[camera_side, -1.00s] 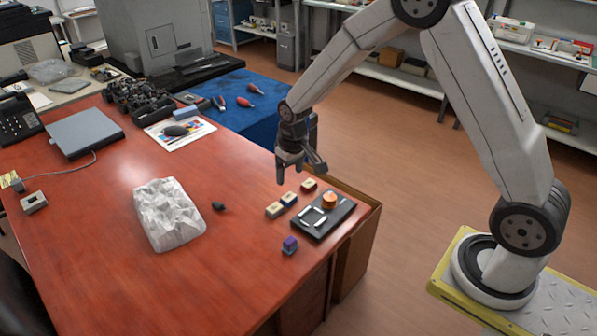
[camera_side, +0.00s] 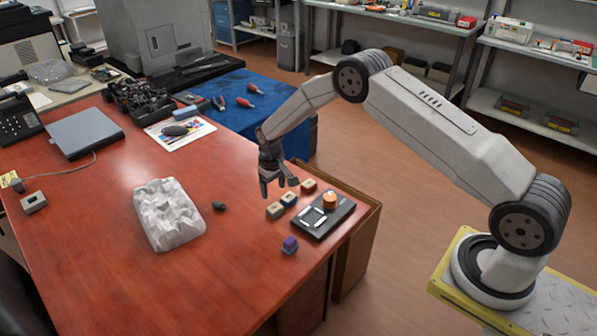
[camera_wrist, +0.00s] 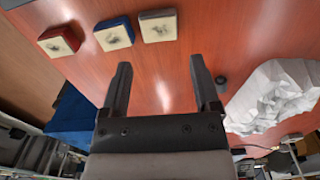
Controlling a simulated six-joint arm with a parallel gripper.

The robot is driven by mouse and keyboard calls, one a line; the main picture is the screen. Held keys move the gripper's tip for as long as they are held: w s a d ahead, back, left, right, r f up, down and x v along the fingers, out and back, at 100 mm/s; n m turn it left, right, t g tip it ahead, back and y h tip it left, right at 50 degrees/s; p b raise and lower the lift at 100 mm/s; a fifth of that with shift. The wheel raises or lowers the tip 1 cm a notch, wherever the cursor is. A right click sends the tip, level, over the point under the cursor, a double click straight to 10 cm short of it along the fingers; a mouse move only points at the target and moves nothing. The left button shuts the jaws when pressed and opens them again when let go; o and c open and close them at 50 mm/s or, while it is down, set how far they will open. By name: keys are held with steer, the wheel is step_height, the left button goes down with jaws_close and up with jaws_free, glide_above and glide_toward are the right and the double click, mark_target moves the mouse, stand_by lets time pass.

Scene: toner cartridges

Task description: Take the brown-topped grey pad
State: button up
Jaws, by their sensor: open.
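Three small pads lie in a row on the red-brown table: a tan one (camera_side: 275,210), a blue-sided one (camera_side: 289,199) and a red-sided one (camera_side: 308,186). The wrist view shows the tan-sided pad (camera_wrist: 158,27), the blue-sided pad (camera_wrist: 114,33) and the red-sided pad (camera_wrist: 59,40), all with pale, dark-marked tops. The tan one looks nearest to a brown and grey pad, but I cannot be sure of the match. My gripper (camera_side: 278,190) is open and empty, above the table just behind the row. In the wrist view its spread fingers (camera_wrist: 160,62) have only table between them.
A black tray (camera_side: 342,214) with an orange knob (camera_side: 330,200) stands right of the pads. A purple-topped block (camera_side: 289,245) lies in front. A crumpled white bag (camera_side: 168,214) and a small dark piece (camera_side: 219,206) lie left.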

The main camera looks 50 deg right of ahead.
mark_target(275, 207)
steer(key=shift+f, duration=0.1)
steer(key=shift+f, duration=1.2)
steer(key=shift+w+d+f, duration=0.1)
steer(key=shift+f, duration=2.5)
steer(key=c, duration=0.9)
steer(key=shift+r, duration=0.2)
